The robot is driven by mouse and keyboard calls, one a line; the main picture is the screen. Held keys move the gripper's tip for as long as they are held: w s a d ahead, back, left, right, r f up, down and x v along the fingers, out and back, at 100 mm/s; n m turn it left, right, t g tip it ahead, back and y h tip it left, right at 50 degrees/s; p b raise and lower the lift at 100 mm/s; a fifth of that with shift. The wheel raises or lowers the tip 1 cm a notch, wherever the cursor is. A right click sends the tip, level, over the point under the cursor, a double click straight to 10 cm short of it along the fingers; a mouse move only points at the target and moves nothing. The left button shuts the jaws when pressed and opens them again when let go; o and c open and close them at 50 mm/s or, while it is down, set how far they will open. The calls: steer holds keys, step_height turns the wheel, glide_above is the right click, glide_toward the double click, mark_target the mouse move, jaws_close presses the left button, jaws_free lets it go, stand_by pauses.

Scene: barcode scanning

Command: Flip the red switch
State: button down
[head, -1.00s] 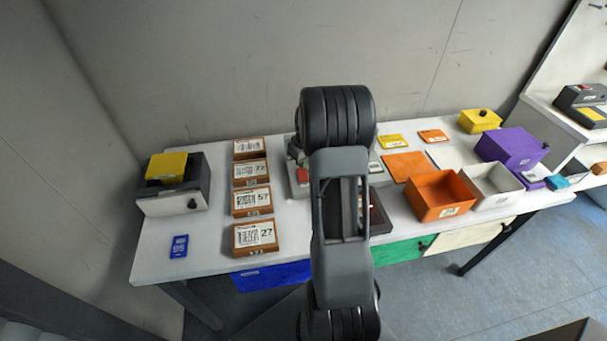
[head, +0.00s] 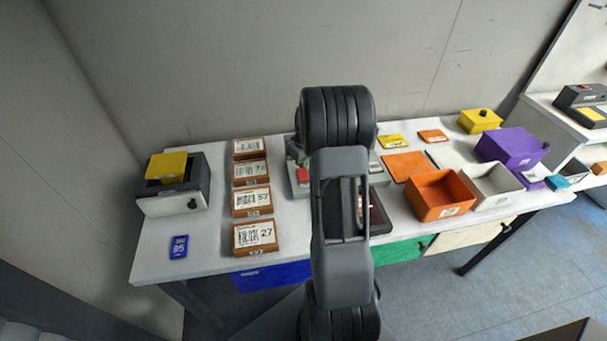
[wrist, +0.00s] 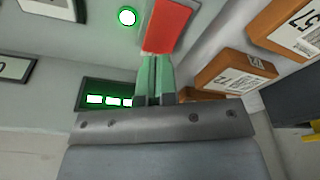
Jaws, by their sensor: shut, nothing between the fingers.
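The red switch (head: 302,175) shows in the head view on a grey device (head: 296,152), partly hidden behind my arm. In the wrist view the red switch (wrist: 168,27) is large at the top centre, just beyond my fingertips. My gripper (wrist: 155,68) is shut and empty, its green-tinted fingers together. The fingertips reach the lower edge of the switch in the picture; I cannot tell whether they touch it. A round green light (wrist: 127,17) glows left of the switch, and a small display (wrist: 105,99) with green-lit segments is at left. The head view hides my gripper behind my arm.
Several brown boxes with barcode labels (head: 255,236) stand in a column left of the device. A black box with a yellow top (head: 172,165) is at the far left. Orange (head: 440,193) and white (head: 492,185) bins stand at right. Bare table surrounds the blue card (head: 179,247).

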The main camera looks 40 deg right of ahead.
mark_target(302, 171)
steer(key=shift+f+b, duration=1)
steer(key=shift+f, duration=0.3)
stand_by(0.4)
steer(key=shift+r, duration=0.1)
steer(key=shift+r+p, duration=2.35)
steer(key=shift+r, duration=1.15)
